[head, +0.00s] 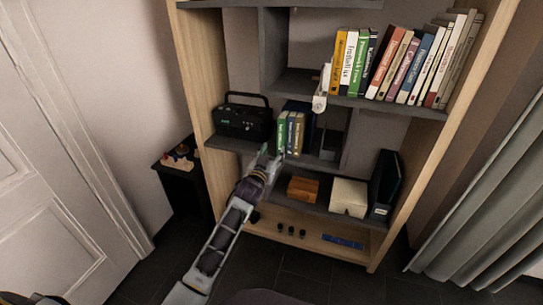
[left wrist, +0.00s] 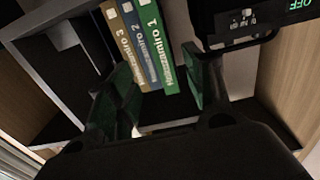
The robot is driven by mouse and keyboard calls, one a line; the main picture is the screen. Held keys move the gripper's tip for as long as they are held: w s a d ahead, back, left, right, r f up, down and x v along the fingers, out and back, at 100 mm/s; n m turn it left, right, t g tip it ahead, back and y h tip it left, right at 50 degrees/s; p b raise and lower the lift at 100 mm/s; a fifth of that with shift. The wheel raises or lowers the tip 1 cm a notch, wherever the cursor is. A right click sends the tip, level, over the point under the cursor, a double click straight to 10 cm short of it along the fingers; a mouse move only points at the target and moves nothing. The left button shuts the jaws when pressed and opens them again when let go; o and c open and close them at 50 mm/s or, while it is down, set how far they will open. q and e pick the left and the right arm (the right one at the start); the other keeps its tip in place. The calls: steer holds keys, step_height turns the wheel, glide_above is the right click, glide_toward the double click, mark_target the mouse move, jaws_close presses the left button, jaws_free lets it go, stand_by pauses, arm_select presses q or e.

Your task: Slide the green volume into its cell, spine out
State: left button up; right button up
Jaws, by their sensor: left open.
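The green volume (head: 281,133) stands upright on the middle shelf, at the left end of a short row with a blue and a tan volume, spine facing out. In the left wrist view the green volume (left wrist: 160,42) shows its spine lettering and a 1. My left gripper (head: 270,157) is open in front of the row's lower part. In the left wrist view the green spine shows between the fingers of my left gripper (left wrist: 163,85); contact cannot be told. A grey-walled cell (head: 332,144) lies to the right of the row. My right gripper is not in view.
A black radio (head: 243,120) stands close left of the row. A white object (head: 320,98) hangs at the upper shelf edge. Below are a wooden box (head: 303,188), a cream box (head: 349,197) and a dark binder (head: 384,180). Many books fill the upper shelf.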

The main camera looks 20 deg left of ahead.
arm_select(q)
steer(key=shift+s, duration=0.55)
stand_by(0.4)
